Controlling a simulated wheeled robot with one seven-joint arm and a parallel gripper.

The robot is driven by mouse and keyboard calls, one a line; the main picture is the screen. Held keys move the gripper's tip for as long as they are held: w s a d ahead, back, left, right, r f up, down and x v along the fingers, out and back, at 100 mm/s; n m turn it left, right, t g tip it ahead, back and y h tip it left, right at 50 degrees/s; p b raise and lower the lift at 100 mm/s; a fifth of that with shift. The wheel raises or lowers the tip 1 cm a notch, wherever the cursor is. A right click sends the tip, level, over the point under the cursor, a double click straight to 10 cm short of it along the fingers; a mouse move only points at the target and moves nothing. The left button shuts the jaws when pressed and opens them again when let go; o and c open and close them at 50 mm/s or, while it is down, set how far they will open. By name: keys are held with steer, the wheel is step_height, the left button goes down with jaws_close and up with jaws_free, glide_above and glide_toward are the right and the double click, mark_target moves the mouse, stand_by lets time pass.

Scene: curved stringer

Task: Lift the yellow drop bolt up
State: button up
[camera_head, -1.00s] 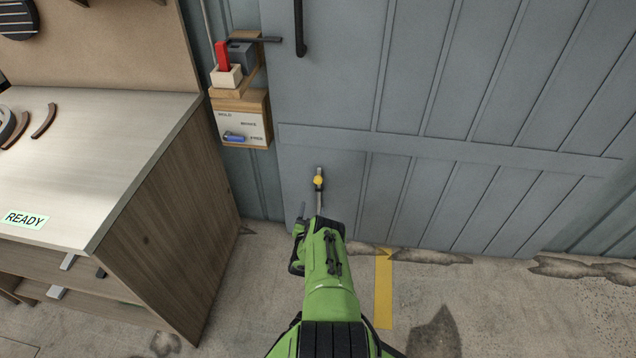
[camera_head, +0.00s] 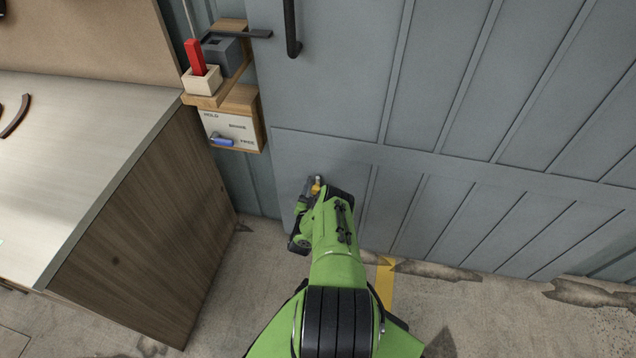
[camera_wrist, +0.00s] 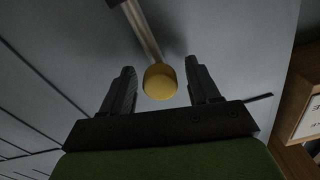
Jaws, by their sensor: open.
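The yellow drop bolt knob (camera_head: 316,187) sits low on the grey door and is mostly hidden by my green arm in the head view. In the wrist view the round yellow knob (camera_wrist: 160,82) shows between my two dark fingers, on a metal rod (camera_wrist: 144,32) that runs along the door. My gripper (camera_wrist: 161,84) is open, with one finger on each side of the knob and a visible gap to each. The gripper also shows in the head view (camera_head: 312,188), close to the door.
A wooden workbench (camera_head: 150,220) stands at the left. A small wooden shelf box (camera_head: 236,120) with a red-handled item (camera_head: 196,60) and a blue item (camera_head: 222,141) is on the wall left of the grey door (camera_head: 440,110). A black handle (camera_head: 291,28) is above. Yellow tape (camera_head: 385,285) marks the floor.

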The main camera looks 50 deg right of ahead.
jaws_close()
step_height(320, 180, up, 4)
steer(key=p, duration=0.4)
steer(key=shift+r, duration=0.2)
steer(key=shift+f, duration=0.1)
jaws_free()
